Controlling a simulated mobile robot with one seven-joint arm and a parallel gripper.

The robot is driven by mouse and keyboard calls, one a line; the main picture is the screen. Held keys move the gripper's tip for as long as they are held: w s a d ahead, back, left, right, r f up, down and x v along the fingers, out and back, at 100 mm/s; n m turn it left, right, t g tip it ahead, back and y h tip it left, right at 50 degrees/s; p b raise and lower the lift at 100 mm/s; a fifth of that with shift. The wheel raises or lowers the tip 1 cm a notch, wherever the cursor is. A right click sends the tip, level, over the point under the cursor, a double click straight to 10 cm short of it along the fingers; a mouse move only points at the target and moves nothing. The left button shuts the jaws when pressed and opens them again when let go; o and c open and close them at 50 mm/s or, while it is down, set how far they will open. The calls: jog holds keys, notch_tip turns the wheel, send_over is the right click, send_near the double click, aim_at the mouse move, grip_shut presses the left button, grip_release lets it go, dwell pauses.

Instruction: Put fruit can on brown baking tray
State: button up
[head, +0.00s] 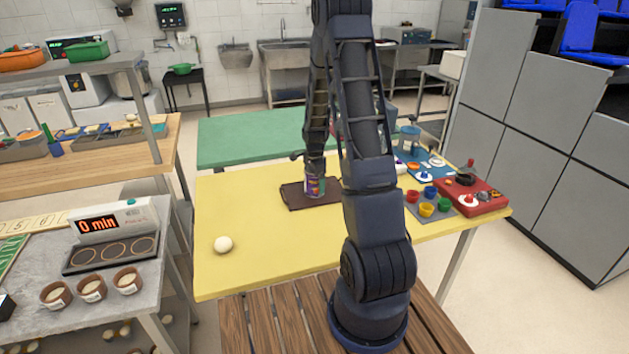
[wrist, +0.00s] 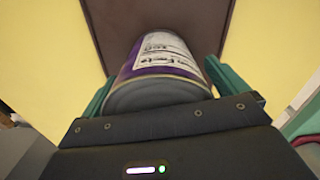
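The fruit can (head: 315,186) has a purple, printed label and is upright over the brown baking tray (head: 294,197) on the yellow table. My gripper (head: 314,171) is at the top of the can. In the wrist view the can (wrist: 160,55) sits between the two green fingers of my gripper (wrist: 160,85), one on each side. The fingers look closed on it. The brown tray (wrist: 112,22) lies behind the can in that view. I cannot tell whether the can's base touches the tray. My arm hides part of the table to the tray's right.
A white ball (head: 223,244) lies on the yellow table (head: 270,255) at the front left. Coloured cups (head: 427,209) and a red toy stove (head: 470,195) stand at the right end. The table left of the tray is clear.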

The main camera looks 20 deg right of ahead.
notch_tip(320, 180, up, 12)
jog(key=shift+r, duration=0.1)
jog(key=s+a+r+n+t, duration=0.25)
jog(key=s+r+n, duration=0.55)
jog(key=s+r, duration=0.8)
jog(key=s+a+r+n+t, duration=0.1)
jog(key=s+n, duration=0.3)
jog(key=s, duration=0.4)
jog(key=s+a+r+n+t, duration=0.1)
jog(key=s+r+n, duration=0.3)
jog(key=s, duration=0.5)
jog(key=shift+s+a+r, duration=0.25)
jog(key=shift+s, duration=0.05)
